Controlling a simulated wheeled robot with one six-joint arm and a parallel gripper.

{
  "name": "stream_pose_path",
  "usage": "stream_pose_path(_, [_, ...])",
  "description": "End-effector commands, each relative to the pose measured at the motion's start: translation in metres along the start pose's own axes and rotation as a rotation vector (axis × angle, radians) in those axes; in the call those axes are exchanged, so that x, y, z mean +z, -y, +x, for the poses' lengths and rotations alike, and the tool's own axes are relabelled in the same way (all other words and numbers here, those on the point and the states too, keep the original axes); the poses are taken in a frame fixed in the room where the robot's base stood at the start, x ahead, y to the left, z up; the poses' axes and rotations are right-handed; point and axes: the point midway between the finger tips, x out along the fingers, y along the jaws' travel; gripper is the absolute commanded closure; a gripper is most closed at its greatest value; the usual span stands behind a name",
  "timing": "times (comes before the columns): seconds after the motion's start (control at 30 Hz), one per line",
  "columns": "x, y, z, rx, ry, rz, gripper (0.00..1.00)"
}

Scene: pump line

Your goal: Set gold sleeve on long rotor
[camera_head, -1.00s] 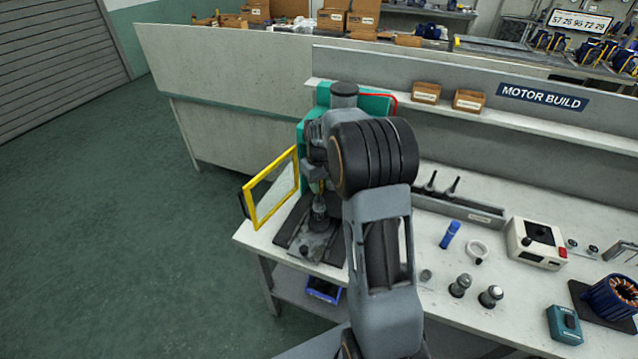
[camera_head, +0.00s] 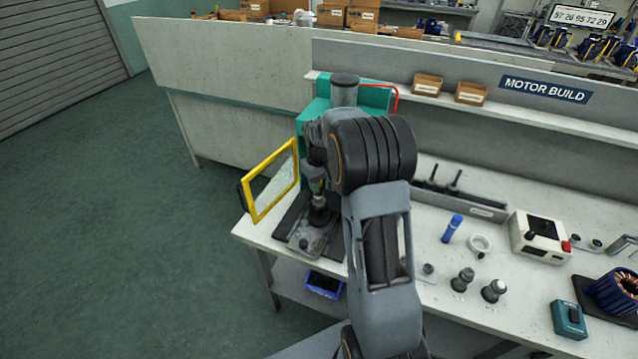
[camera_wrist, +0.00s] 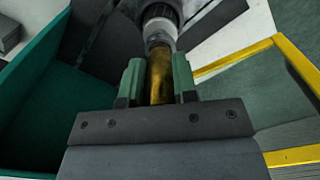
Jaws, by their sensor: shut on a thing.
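The gold sleeve (camera_wrist: 160,78) is between the green fingers of my gripper (camera_wrist: 159,82) in the wrist view, and the gripper is shut on it. The long rotor (camera_wrist: 157,14) shows just past the sleeve's far end as a dark body with a bright metal shaft. The sleeve lines up with the shaft; I cannot tell whether it is around it or just short of it. In the head view the rotor (camera_head: 319,212) stands upright in the green press, below my gripper (camera_head: 317,187). The sleeve is too small to make out there.
The yellow-framed guard (camera_head: 270,181) stands open left of the press. The teal press body (camera_head: 379,97) is close behind my arm. Right on the bench are a blue cylinder (camera_head: 453,228), a white ring (camera_head: 479,246), metal parts and a control box (camera_head: 541,238).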

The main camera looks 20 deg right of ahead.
Motion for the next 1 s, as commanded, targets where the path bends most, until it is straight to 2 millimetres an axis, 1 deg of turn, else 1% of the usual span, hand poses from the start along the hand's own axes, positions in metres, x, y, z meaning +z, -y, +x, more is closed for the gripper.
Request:
stream_pose_path(0.2, [-0.0001, 0.0, 0.0071, 0.0, 0.0, 0.0, 0.86])
stream_pose_path(0.33, [-0.0001, 0.0, 0.0064, 0.0, 0.0, 0.0, 0.86])
stream_pose_path(0.37, [-0.0001, 0.0, 0.0064, 0.0, 0.0, 0.0, 0.71])
stream_pose_path(0.63, [0.0, 0.0001, 0.0064, 0.0, 0.0, 0.0, 0.45])
stream_pose_path(0.67, [0.0, 0.0001, 0.0064, 0.0, 0.0, 0.0, 0.43])
stream_pose_path(0.8, [0.0, 0.0001, 0.0065, 0.0, 0.0, 0.0, 0.43])
stream_pose_path(0.93, [0.0001, 0.0001, 0.0067, 0.0, 0.001, 0.0, 0.32])
stream_pose_path(1.0, [0.0001, 0.0001, 0.0067, 0.0, 0.001, 0.0, 0.31])
